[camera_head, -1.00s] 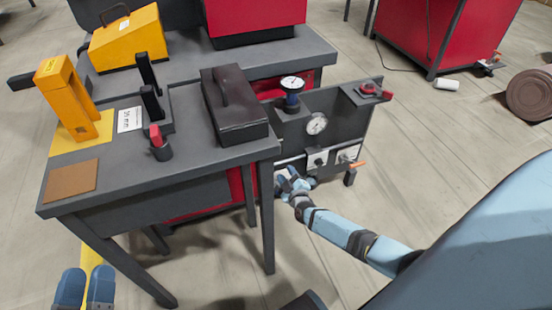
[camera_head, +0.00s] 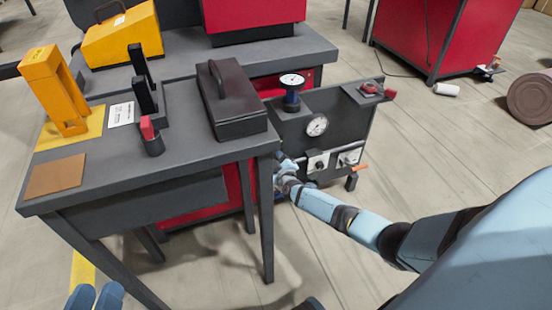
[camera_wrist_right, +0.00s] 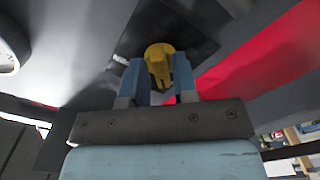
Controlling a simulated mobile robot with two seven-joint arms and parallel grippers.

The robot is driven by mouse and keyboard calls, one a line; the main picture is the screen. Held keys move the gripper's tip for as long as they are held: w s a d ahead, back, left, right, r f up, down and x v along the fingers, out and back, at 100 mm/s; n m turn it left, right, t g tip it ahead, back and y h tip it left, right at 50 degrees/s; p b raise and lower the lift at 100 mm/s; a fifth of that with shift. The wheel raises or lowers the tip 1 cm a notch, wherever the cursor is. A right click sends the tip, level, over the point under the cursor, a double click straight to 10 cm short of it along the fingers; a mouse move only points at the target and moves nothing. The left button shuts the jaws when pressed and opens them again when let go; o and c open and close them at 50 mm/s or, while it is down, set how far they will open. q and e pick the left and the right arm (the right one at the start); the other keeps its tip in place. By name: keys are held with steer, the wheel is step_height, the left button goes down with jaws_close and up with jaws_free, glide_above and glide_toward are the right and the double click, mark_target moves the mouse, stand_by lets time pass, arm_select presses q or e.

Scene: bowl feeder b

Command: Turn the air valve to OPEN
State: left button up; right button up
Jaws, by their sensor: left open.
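A yellow valve handle (camera_wrist_right: 158,62) shows in the right wrist view, rounded with a lever part pointing down toward my wrist. My right gripper (camera_wrist_right: 159,78) has its two blue fingers apart, one on each side of the handle; I cannot tell whether they press on it. In the head view my right gripper (camera_head: 285,170) reaches the lower left of the dark air panel (camera_head: 350,120), partly hidden beside the table, and the yellow handle is not visible there. My left gripper (camera_head: 95,297) is open and empty at the bottom left edge.
The grey table (camera_head: 190,155) stands close to the left of my right arm, with a dark toolbox (camera_head: 235,110) near its corner. The panel carries a gauge (camera_head: 317,125), a dark-blue regulator (camera_head: 292,98) and a red knob (camera_head: 370,87).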

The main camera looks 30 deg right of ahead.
jaws_close()
arm_select(q)
steer(key=shift+w+a+f+m+b, duration=0.2)
steer(key=shift+w+f+m+b, duration=0.25)
steer(key=shift+b, duration=0.7)
arm_select(e)
steer(key=m, duration=1.7)
steer(key=shift+a+f+m, duration=0.1)
steer(key=shift+a+m, duration=0.2)
steer(key=shift+a, duration=0.1)
arm_select(q)
steer(key=shift+f, duration=0.15)
arm_select(e)
steer(key=shift+m, duration=0.3)
steer(key=shift+o, duration=1.7)
jaws_free()
